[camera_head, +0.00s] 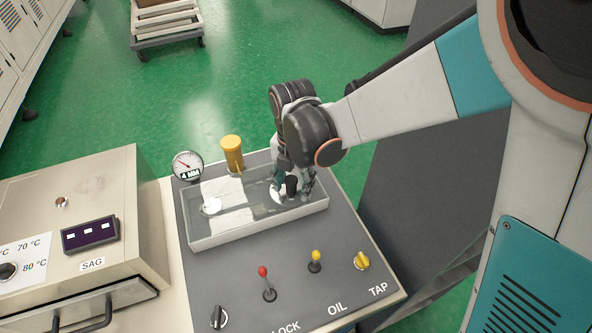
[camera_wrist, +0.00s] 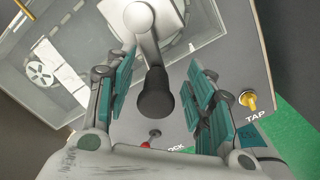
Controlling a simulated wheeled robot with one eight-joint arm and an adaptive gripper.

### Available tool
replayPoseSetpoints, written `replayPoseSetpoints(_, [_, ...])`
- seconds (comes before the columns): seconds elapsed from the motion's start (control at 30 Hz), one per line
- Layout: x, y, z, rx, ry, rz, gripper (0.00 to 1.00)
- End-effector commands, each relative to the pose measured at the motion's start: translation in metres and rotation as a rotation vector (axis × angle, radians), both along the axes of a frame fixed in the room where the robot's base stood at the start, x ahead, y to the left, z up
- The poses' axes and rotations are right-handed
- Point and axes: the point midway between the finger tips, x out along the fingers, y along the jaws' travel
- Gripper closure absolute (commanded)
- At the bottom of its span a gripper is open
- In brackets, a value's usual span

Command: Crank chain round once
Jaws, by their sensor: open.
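The crank (camera_wrist: 145,25) is a grey arm with a black knob handle (camera_wrist: 156,95), in the wrist view. It is at the right part of a shallow box (camera_head: 256,229) with a clear-looking top. My gripper (camera_wrist: 161,66) is open, with its teal-padded fingers on either side of the handle and a gap showing on both sides. In the head view my gripper (camera_head: 294,178) is over the box's right end, and the dark knob (camera_head: 292,186) shows between its fingers. The chain cannot be made out. A pale spoked wheel (camera_wrist: 41,73) shows in the box.
A dial gauge (camera_head: 188,165) and yellow cylinder (camera_head: 232,153) stand behind the box. A metal cabinet (camera_head: 70,190) is left.

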Motion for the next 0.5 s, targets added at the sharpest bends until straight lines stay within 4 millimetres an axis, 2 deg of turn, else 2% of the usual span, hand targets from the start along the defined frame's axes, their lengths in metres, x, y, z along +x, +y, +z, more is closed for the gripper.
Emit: replayPoseSetpoints(0.5, [0.0, 0.0, 0.04, 0.0, 0.0, 0.0, 0.51])
